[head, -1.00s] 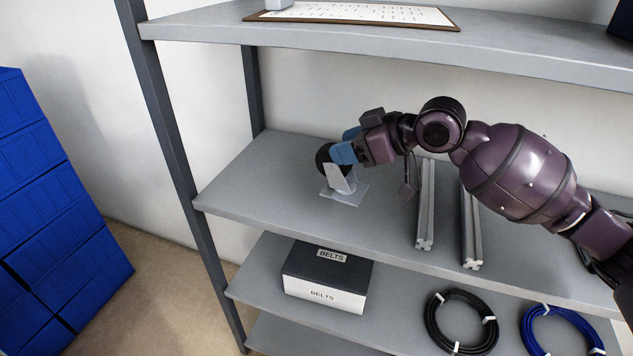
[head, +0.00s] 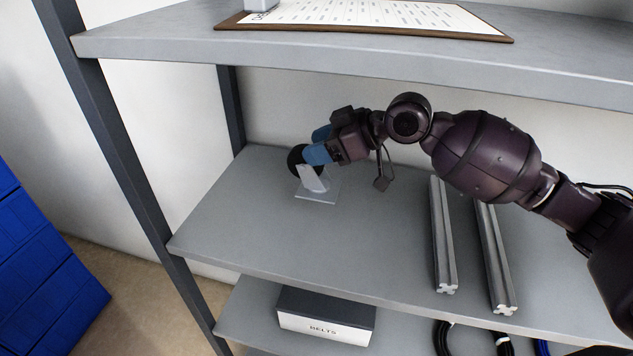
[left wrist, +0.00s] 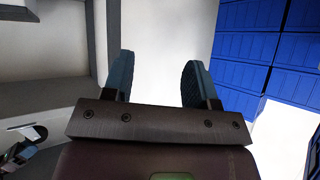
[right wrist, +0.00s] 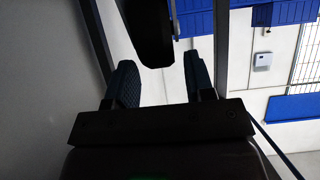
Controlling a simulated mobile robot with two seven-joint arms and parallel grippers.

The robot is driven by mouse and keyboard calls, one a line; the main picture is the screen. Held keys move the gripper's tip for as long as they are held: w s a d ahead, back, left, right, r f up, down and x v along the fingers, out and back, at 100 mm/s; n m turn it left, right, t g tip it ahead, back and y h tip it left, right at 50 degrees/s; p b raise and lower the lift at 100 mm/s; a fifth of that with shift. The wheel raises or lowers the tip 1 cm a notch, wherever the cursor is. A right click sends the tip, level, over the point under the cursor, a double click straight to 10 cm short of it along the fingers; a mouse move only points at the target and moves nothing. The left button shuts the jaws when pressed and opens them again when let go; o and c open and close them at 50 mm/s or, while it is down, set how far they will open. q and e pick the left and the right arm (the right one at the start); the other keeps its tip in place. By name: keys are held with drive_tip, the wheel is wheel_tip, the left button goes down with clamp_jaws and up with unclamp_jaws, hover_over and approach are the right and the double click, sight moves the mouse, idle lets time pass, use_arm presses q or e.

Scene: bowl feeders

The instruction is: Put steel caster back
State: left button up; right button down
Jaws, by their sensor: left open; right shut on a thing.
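The steel caster, with a black wheel, pale fork and flat square plate (head: 322,192), is at the back left of the middle shelf. Its plate faces down, on or just above the shelf; I cannot tell which. My right gripper (head: 316,146) is shut on the caster at its wheel, with blue fingertips partly hiding it. The black wheel (right wrist: 148,30) also shows in the right wrist view, at the fingers. My left gripper (left wrist: 157,75) is open and empty in the left wrist view; it is outside the head view.
Two metal profile bars (head: 443,235) lie on the middle shelf (head: 235,225) right of the caster. The shelf is bare in front of the caster. A clipboard (head: 370,18) lies on the shelf above. A belts box (head: 325,318) and coiled cables are below. Blue bins (head: 40,270) stand left.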

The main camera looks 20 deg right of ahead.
sight(320, 176)
wheel_tip(320, 176, down, 7)
drive_tip(key=shift+w+f+b, duration=0.1)
drive_tip(key=shift+b, duration=0.25)
drive_tip(key=shift+c, duration=2.4)
unclamp_jaws()
drive_tip(key=v, duration=1.2)
